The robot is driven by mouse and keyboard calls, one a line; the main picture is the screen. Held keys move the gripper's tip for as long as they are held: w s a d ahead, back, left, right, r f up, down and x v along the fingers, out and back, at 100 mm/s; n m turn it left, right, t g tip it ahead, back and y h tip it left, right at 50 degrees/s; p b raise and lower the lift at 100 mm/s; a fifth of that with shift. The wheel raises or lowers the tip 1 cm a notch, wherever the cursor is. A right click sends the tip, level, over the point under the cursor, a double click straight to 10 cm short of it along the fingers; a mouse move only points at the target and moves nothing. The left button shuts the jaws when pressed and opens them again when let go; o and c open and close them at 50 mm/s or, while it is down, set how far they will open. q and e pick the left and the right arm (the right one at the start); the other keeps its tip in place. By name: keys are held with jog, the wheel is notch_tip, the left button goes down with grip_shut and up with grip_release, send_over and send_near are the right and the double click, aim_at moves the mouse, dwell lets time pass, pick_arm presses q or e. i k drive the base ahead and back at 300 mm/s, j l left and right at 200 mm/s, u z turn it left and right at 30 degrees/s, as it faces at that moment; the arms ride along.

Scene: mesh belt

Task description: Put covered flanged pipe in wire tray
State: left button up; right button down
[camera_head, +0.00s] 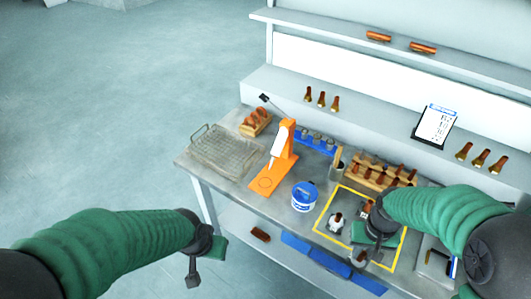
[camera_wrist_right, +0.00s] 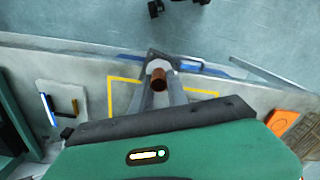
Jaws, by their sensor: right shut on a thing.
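The wire tray (camera_head: 222,150) lies at the left end of the workbench, a grey mesh basket that looks empty. My right gripper (camera_head: 368,256) is low over the front part of the yellow-outlined square. It is shut on a flanged pipe with a brown cover (camera_wrist_right: 158,80); a grey flange shows around it between the fingers in the right wrist view. In the head view the held pipe (camera_head: 360,257) is partly hidden by the gripper. Another brown-topped metal piece (camera_head: 337,219) stands inside the square. My left gripper (camera_head: 193,272) hangs in front of the bench, away from everything; its fingers are too small to judge.
An orange stand (camera_head: 283,160) and a blue-and-white tub (camera_head: 304,196) stand between the square and the tray. A wooden rack (camera_head: 374,173) with several brown-covered pieces stands behind the square. A small wooden box (camera_head: 256,123) sits behind the tray. Blue bins (camera_head: 330,260) are below.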

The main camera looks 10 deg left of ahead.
aim_at(216, 147)
jog(key=i+j+u, duration=0.9)
jog(key=i+j, duration=0.2)
jog(key=i, duration=0.2)
jog(key=i+j, duration=0.2)
jog(key=i, duration=0.15)
